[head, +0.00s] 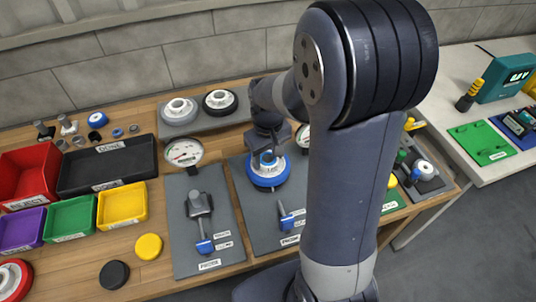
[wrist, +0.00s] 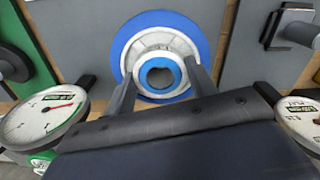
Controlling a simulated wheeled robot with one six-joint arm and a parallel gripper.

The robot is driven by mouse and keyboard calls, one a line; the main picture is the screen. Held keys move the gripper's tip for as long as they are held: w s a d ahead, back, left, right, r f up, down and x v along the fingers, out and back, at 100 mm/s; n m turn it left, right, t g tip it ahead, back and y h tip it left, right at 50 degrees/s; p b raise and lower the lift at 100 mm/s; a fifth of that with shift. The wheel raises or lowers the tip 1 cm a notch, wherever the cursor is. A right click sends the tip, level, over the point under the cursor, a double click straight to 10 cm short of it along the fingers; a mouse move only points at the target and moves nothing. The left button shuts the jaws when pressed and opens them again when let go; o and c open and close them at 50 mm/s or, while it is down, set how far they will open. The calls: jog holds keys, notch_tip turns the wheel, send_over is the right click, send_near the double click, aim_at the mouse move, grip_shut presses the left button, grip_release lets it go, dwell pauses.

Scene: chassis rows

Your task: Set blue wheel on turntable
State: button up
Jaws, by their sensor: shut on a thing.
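The blue wheel (head: 267,180) has a blue rim and a pale hub. It is at the far part of the right-hand grey board (head: 250,228) in the head view. In the wrist view the wheel (wrist: 206,35) faces the camera, with a blue ring around its centre hole. My gripper (head: 266,157) is above the wheel, its two fingers (wrist: 161,85) on opposite sides of the hub, shut on it. No turntable can be made out; whatever is under the wheel is hidden, and I cannot tell whether the wheel touches the board.
Dial gauges (head: 184,152) stand near the boards. A left grey board (head: 183,246) carries a dark fixture (head: 199,204). A blue-handled part (head: 286,220) is in front of the wheel. Two wheels sit on a grey slab behind. Bins and a black tray (head: 75,182) fill the left.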

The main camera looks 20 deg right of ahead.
jog(key=shift+f, duration=0.1)
jog(key=shift+f+b, duration=1.05)
jog(key=shift+f, duration=0.25)
jog(key=o, duration=1.3)
jog(key=shift+o, duration=0.2)
notch_tip(320, 180, up, 11)
jog(key=shift+f, duration=0.15)
